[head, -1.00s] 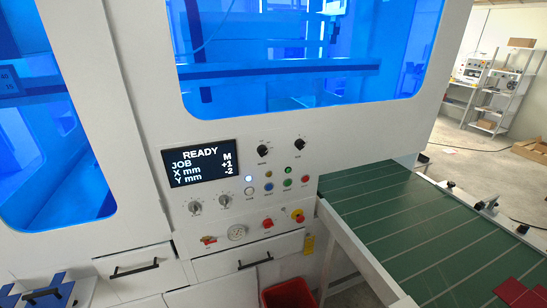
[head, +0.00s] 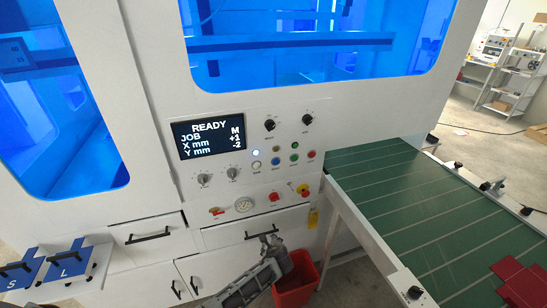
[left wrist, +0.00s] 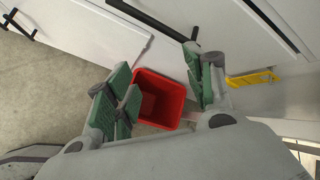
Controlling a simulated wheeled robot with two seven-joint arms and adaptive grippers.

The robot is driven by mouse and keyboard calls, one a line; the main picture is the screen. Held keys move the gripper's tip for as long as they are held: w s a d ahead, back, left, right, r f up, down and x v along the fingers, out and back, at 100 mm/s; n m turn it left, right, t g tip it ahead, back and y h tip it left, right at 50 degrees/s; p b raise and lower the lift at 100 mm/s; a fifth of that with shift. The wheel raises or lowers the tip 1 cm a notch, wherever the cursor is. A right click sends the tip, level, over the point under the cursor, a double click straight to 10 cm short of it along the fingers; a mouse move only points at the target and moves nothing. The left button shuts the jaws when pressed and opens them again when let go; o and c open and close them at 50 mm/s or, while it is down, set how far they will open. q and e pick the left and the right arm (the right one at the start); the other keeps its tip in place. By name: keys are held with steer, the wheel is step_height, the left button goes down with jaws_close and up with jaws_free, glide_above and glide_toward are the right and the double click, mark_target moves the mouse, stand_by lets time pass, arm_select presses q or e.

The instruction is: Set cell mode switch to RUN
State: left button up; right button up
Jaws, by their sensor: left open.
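Two grey dials sit lower, one (head: 204,180) left of the other (head: 233,174). The labels are too small to read, so I cannot tell which is the mode switch or its setting. My left gripper (head: 270,240) is below the panel, apart from every knob, before the drawers. The left wrist view shows its green-padded fingers (left wrist: 163,82) open and empty.
A red bin (head: 296,281) stands on the floor close to my left gripper; it also shows in the left wrist view (left wrist: 160,98). A green conveyor (head: 420,215) juts out at the right. Drawer handles (head: 149,237) project from the front. A red emergency-type knob (head: 273,197) sits low on the panel.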

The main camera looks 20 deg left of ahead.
arm_select(q)
steer(key=w+d+r+m+t+y, duration=0.15)
steer(key=w+r, duration=0.35)
steer(key=r, duration=0.7)
steer(key=m+t+y, duration=0.4)
steer(key=t+y, duration=0.1)
glide_toward(272, 127)
steer(key=v, duration=0.5)
steer(key=shift+w+f, duration=0.1)
steer(key=shift+w, duration=0.25)
steer(key=shift+w, duration=0.1)
steer(key=p+x, duration=0.3)
steer(key=x, duration=1)
steer(key=shift+w+a, duration=0.15)
steer(key=shift+a, duration=0.25)
steer(key=shift+c, duration=0.3)
steer(key=c, duration=0.9)
